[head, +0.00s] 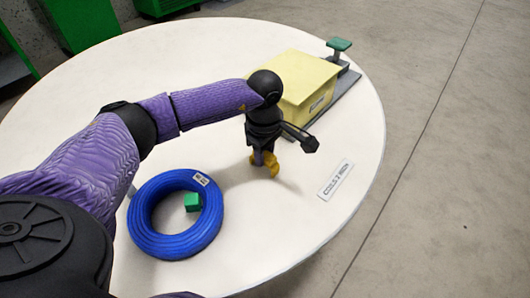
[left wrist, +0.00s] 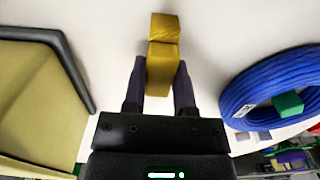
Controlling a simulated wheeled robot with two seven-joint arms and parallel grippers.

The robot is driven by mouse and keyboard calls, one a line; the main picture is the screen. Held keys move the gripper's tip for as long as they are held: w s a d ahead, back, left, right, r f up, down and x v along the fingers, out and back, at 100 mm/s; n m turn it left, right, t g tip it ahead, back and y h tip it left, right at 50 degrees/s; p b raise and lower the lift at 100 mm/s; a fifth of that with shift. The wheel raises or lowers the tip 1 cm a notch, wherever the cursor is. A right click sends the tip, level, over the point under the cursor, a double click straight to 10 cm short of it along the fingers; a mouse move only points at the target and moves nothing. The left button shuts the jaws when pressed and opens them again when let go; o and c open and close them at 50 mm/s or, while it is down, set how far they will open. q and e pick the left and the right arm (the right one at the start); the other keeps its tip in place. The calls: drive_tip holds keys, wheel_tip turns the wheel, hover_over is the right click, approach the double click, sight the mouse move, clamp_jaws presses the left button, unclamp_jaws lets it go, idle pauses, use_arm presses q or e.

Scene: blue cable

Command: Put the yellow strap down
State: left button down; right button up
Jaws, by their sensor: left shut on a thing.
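The yellow strap (head: 272,168) is a small folded piece low over the white round table (head: 240,225). My left gripper (head: 262,156) is shut on it, with the fingers pointing down. In the left wrist view, the strap (left wrist: 162,58) sits between the two fingertips of the gripper (left wrist: 160,80) and extends beyond them. I cannot tell whether the strap touches the table. My right gripper is not in view.
A blue cable coil (head: 160,240) lies at the front left, with a green block (head: 192,202) inside its ring. A yellow bin (head: 305,75) stands behind my gripper. A white label (head: 336,180) lies to the right. The front right table is clear.

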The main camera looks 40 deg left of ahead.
use_arm(q)
drive_tip(key=shift+c, duration=2.1)
unclamp_jaws()
wheel_tip(320, 180, up, 12)
drive_tip(key=p, duration=0.4)
drive_tip(key=shift+r, duration=0.1)
